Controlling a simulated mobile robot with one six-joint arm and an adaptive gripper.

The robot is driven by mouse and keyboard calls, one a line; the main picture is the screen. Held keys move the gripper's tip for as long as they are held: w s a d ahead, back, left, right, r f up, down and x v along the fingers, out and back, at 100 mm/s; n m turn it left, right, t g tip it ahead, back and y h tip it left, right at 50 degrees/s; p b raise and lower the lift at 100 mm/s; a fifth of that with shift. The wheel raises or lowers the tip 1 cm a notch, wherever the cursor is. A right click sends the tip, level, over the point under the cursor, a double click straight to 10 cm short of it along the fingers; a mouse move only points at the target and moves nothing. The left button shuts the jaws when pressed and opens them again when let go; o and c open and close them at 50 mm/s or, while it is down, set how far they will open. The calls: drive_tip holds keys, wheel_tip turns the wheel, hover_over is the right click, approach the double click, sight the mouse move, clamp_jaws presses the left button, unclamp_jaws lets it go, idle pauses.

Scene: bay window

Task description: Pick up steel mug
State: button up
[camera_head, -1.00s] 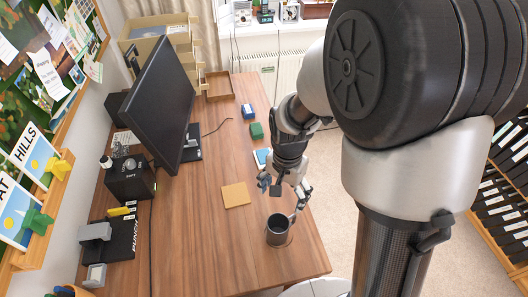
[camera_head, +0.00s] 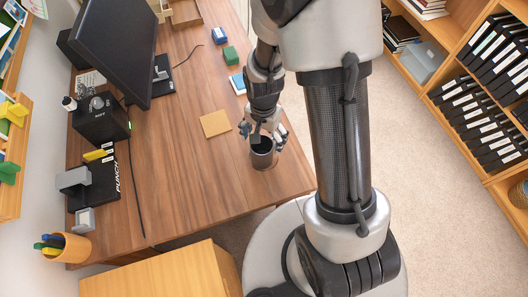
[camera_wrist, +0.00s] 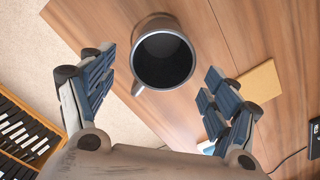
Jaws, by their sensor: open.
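The steel mug (camera_head: 263,156) stands upright on the wooden desk, near its right front edge. In the wrist view the mug (camera_wrist: 163,28) shows its dark, empty-looking inside, with its handle (camera_wrist: 138,89) toward my gripper. My gripper (camera_head: 262,131) is just behind the mug in the head view, with its fingers above or beside the rim. In the wrist view my gripper (camera_wrist: 160,88) is open, one finger to the left of the mug and one to the right. Nothing is held. Whether a finger touches the mug cannot be told.
A tan square pad (camera_head: 215,124) lies left of the mug. The monitor (camera_head: 118,45), black box (camera_head: 101,117) and pen cup (camera_head: 66,247) stand at left. The desk's middle front is clear.

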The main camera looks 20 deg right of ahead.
sight(263, 145)
wheel_tip(263, 145, down, 4)
drive_tip(key=shift+f+b, duration=0.15)
drive_tip(key=shift+b, duration=0.65)
drive_tip(key=c, duration=1.2)
